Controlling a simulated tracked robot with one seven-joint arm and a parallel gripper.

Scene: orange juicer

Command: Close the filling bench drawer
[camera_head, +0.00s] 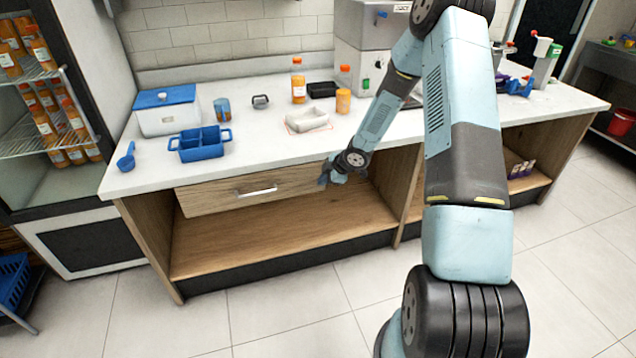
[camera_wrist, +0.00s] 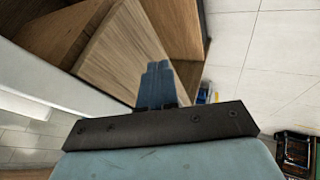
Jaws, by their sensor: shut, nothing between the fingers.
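The bench drawer has a light wooden front (camera_head: 215,196) with a metal bar handle (camera_head: 257,191), under the left part of the white worktop. No open drawer interior shows in the head view; I cannot tell whether its front is fully flush. My gripper (camera_head: 324,179) is by the right end of the drawer front, below the worktop edge. In the wrist view my gripper (camera_wrist: 158,68) has its blue fingers together and empty, in front of a wooden panel (camera_wrist: 115,52) that looks like the drawer front. Whether the fingertips touch it is unclear.
The white worktop (camera_head: 250,145) carries a blue divided caddy (camera_head: 200,143), a white box with blue lid (camera_head: 167,110), a blue scoop (camera_head: 127,158), a white tray (camera_head: 307,120) and juice bottles (camera_head: 298,80). The shelf (camera_head: 285,235) below the drawer is empty. Tiled floor in front is clear.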

